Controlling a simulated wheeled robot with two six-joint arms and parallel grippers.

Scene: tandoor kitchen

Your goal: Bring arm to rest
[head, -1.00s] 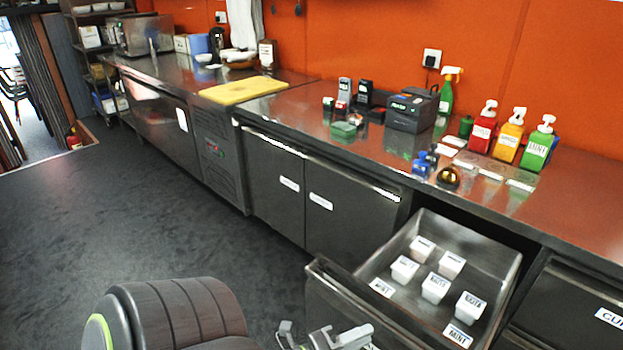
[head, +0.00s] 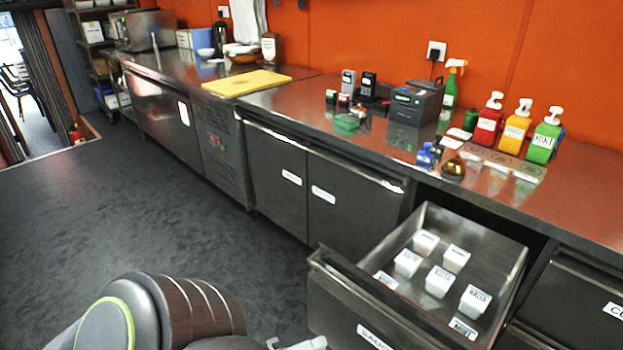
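My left arm comes in at the bottom left, a dark rounded link with a green ring. Only a small pale part of my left gripper (head: 297,344) shows at the bottom edge, in front of the open drawer's front panel. The rest of it is cut off, so I cannot tell whether it is open or shut. My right arm and gripper are not in view. The open drawer (head: 512,268) holds several small white labelled tubs (head: 438,281).
The drawer juts out from under the steel counter (head: 312,119). On the counter stand red (head: 487,124), yellow (head: 515,132) and green (head: 543,142) pump bottles, a black printer (head: 416,105) and a yellow board (head: 247,83). The floor (head: 130,215) at left is clear.

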